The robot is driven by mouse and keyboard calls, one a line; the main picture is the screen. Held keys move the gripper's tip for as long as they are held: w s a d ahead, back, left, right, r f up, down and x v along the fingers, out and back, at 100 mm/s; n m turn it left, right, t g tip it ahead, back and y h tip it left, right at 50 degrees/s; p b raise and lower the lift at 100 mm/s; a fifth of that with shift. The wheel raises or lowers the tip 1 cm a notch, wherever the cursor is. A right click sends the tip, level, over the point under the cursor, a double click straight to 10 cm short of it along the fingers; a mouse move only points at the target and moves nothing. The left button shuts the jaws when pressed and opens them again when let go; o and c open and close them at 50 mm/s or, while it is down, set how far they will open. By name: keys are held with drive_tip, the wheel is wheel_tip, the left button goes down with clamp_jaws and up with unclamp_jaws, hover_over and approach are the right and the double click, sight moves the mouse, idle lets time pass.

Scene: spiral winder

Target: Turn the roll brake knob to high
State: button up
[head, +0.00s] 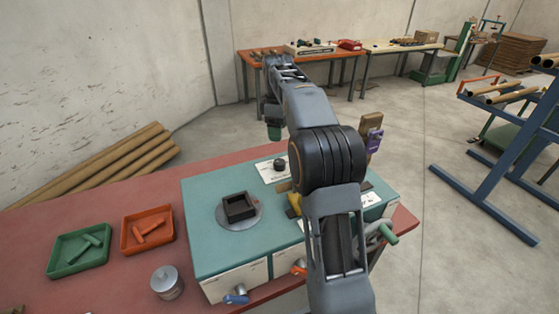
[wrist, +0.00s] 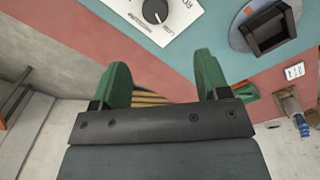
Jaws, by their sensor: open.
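The black roll brake knob (head: 280,165) stands on a white label plate (head: 268,175) at the back of the teal machine top. In the wrist view the knob (wrist: 155,10) is cut off by the top edge. A small white mark shows on its lower side, and "LOW" is printed close by; the rest of the dial is out of frame. My gripper (head: 274,132) is above and behind the knob in the head view. In the wrist view its green fingers (wrist: 162,78) are spread apart with nothing between them, clear of the knob.
A black square holder (head: 240,207) sits on a grey disc on the machine top. Orange (head: 148,229) and green (head: 79,249) trays and a metal canister (head: 167,282) stand to the left. A blue knob (head: 237,295) is on the front. My arm hides the machine's right part.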

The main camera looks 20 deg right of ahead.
sight(279, 162)
drive_tip(key=f, duration=1.4)
drive_tip(key=shift+w+d+b, duration=0.25)
drive_tip(key=shift+d+b, duration=0.05)
drive_tip(key=shift+c, duration=0.3)
drive_tip(key=c, duration=0.9)
